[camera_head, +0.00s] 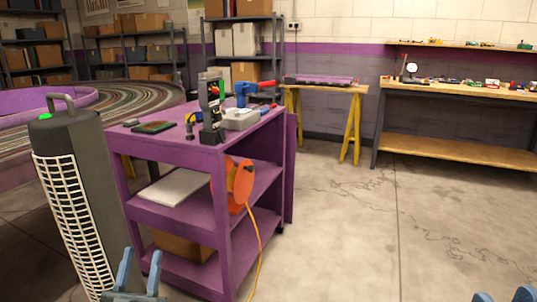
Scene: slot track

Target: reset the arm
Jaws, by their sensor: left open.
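My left gripper (140,262) shows at the bottom edge, left of centre, with two blue fingers pointing up and apart. It is open, with nothing between the fingers, in front of the purple cart's lower left. My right gripper (504,294) shows at the bottom right corner. Only the tips of its blue fingers are in view, spread apart over the floor, with nothing seen between them. The rest of both arms is out of the picture.
A purple cart (160,217) carries tools and an orange cable reel (240,186), its yellow cable hanging to the floor. A dark cylindrical tower (85,160) stands left of it. A workbench (455,92) stands at the back right. The floor (370,230) right of the cart is clear.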

